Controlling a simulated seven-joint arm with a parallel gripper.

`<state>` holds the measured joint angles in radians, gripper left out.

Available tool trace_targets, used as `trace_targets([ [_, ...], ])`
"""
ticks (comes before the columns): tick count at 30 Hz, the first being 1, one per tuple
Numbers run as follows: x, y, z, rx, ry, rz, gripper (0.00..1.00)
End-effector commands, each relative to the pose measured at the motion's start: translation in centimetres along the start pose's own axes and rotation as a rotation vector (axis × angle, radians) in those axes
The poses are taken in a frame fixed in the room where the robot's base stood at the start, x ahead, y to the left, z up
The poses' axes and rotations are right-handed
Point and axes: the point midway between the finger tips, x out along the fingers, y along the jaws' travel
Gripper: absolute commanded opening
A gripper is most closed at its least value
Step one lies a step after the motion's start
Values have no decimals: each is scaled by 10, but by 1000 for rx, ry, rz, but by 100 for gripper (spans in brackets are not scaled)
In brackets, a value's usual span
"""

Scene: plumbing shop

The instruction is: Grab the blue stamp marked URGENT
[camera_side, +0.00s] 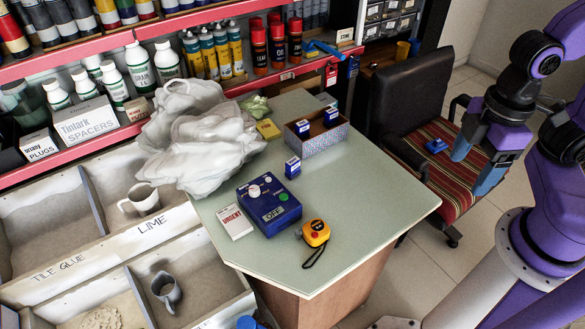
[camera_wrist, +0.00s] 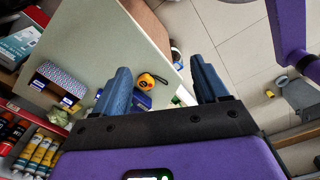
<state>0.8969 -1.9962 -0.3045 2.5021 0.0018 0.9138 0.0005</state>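Several small blue stamp-like blocks with white labels are in the side view. One (camera_side: 292,167) stands on the green table, and two, (camera_side: 302,128) and (camera_side: 331,116), are in an open patterned box (camera_side: 325,145). Their lettering is too small to read. A white packet (camera_side: 234,222) with red URGENT lettering lies beside a larger blue box (camera_side: 269,205) marked OFF. My gripper (camera_side: 469,174) is open and empty, in the air right of the table and in front of the chair. In the wrist view its spread fingers (camera_wrist: 160,65) partly hide the blue box.
A yellow tape measure (camera_side: 315,232) lies near the table's front edge. A crumpled grey-white heap (camera_side: 195,135) covers the table's back left. The table's right side is clear.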

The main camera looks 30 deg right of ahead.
Motion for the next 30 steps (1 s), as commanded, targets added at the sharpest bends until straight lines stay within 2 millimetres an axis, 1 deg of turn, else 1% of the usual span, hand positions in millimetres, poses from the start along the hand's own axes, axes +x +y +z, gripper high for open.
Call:
trace_targets([
  [8,0,0,0,1,1,-1,74],
  [11,5,-1,-8,16,11,-9,74],
  [14,17,-3,-27,57,45,-30,74],
  [20,58,-2,-87,225,171,-76,74],
  [24,89,8,-125,362,268,-80,74],
  [27,111,19,-147,460,338,-65,74],
  [30,133,35,-165,556,409,-35,74],
])
